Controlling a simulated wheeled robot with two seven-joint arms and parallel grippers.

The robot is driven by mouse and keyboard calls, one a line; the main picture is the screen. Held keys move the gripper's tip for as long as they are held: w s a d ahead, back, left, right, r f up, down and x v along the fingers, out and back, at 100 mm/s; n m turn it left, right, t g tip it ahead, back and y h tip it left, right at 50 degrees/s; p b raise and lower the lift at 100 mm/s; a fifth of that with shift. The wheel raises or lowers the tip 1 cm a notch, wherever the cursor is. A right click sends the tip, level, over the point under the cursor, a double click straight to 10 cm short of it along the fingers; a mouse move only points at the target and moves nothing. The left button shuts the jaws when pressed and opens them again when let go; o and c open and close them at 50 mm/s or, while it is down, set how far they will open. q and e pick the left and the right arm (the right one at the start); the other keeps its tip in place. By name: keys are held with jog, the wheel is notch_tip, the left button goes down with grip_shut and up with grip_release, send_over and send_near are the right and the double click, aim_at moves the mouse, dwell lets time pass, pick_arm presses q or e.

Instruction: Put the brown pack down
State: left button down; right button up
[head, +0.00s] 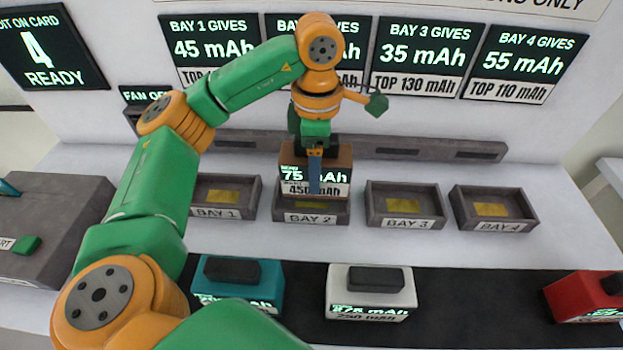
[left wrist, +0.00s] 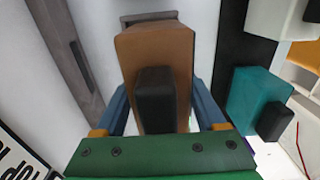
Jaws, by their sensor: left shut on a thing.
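The brown pack (head: 341,158) is upright at BAY 2, its front reading 75 mAh and 450 mAh. My left gripper (head: 315,170) is shut on it from above. In the left wrist view the blue fingers of the left gripper (left wrist: 162,105) flank the brown pack (left wrist: 155,45) and its black top block. The BAY 2 tray (head: 311,219) shows under and in front of the pack, with a strip of its yellow pad visible. I cannot tell whether the pack touches the tray floor. My right gripper is not in view.
BAY 1 (head: 222,213), BAY 3 (head: 404,224) and BAY 4 (head: 497,226) are empty trays with yellow pads. A teal pack (head: 262,284), a white pack (head: 340,285) and a red pack (head: 575,297) stand on the black strip in front. A grey box (head: 60,225) is at left.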

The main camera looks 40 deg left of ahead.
pick_arm(q)
jog(key=f, duration=0.1)
jog(key=a+f+p, duration=0.1)
jog(key=f, duration=0.2)
jog(key=shift+w+a+f, duration=0.15)
jog(key=shift+w+f, duration=0.2)
jog(key=shift+f, duration=0.3)
grip_release()
jog(key=shift+r, duration=0.4)
notch_tip(320, 180, up, 3)
jog(key=shift+r, duration=0.2)
notch_tip(320, 180, up, 8)
jog(key=p, duration=0.2)
jog(key=shift+r+p, duration=0.2)
jog(key=shift+p, duration=0.1)
jog(key=shift+f, duration=0.1)
